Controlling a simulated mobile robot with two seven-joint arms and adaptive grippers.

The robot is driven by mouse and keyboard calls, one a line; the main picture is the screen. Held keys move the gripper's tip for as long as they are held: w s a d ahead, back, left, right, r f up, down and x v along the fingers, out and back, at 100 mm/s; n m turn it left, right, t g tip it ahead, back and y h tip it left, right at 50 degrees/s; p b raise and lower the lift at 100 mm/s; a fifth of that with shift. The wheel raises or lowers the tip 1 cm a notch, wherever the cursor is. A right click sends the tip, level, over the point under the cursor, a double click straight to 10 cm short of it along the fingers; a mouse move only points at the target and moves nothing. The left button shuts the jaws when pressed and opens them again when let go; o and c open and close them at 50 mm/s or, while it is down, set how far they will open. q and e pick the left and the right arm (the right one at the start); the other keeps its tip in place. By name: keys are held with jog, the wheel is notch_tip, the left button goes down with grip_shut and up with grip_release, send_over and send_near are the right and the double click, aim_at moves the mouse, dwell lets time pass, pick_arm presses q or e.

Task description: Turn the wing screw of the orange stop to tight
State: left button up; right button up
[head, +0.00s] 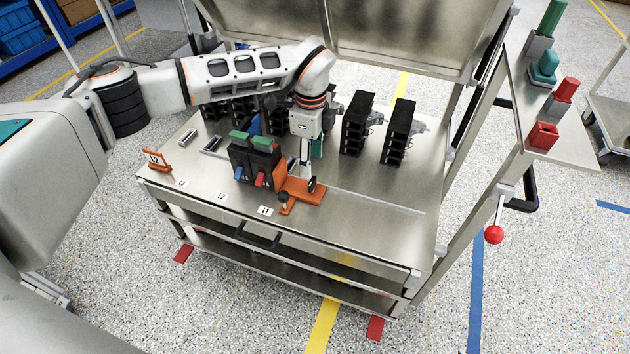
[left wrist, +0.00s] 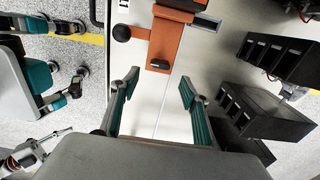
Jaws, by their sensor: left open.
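The orange stop (head: 303,192) lies on the steel bench top at the front right corner of a dark breaker block (head: 250,165). It also shows at the top of the left wrist view (left wrist: 168,40). A small black wing screw (left wrist: 159,64) sits at the near end of its orange plate. A round black knob (left wrist: 122,33) is on the stop's side arm. My left gripper (left wrist: 156,86) is open and empty, pointing down by the stop. The wing screw lies just beyond and between its fingertips, apart from them. My right gripper is out of view.
Tall black breakers (head: 356,124) stand to the right of my left gripper. Another orange piece (head: 156,160) stands at the bench's left end. White label tags (head: 265,211) lie along the front edge. The bench top (head: 375,205) right of the stop is clear.

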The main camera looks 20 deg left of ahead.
aim_at(312, 181)
pick_arm(q)
notch_tip(312, 181, down, 8)
jog(key=shift+r+b, duration=0.1)
jog(key=shift+b, duration=1)
jog(key=shift+r, duration=0.1)
jog(key=c, duration=1.1)
